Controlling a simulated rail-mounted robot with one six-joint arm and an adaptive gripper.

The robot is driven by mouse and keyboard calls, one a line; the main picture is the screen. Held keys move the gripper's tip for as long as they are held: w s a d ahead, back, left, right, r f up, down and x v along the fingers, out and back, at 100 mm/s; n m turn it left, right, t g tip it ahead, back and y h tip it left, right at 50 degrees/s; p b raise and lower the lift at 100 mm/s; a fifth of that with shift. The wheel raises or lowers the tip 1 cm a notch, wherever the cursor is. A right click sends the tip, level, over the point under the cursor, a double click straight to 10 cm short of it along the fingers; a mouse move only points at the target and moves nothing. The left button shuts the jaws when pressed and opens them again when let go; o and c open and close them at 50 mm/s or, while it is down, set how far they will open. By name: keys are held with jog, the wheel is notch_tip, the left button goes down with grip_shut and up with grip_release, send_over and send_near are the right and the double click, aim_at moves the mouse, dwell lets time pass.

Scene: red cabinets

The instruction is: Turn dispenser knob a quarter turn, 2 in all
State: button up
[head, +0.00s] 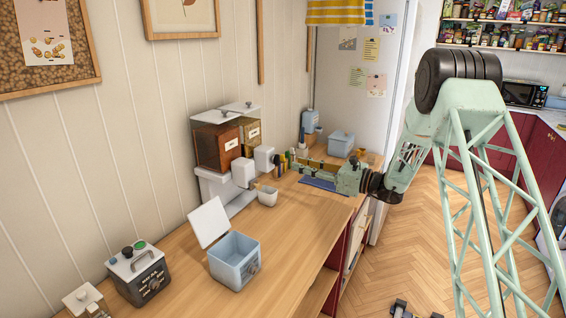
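The dispenser stands against the wall on the wooden counter, with two brown-filled clear hoppers (228,140) over a white base (216,184). Two white blocks, one nearer (243,173) and one farther (263,158), stick out from its front; I cannot make out a separate knob.
A light blue open bin (235,262) with a raised white lid and a dark grey control box (139,274) stand nearer on the counter. A blue mat (317,184) lies below my arm. Another blue container (341,143) stands behind it. The front middle counter is clear.

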aim_at(276, 160)
jog(key=x, duration=0.8)
jog(key=shift+w+a, duration=0.1)
jog(key=shift+a, duration=0.05)
jog(key=shift+c, duration=0.3)
grip_shut()
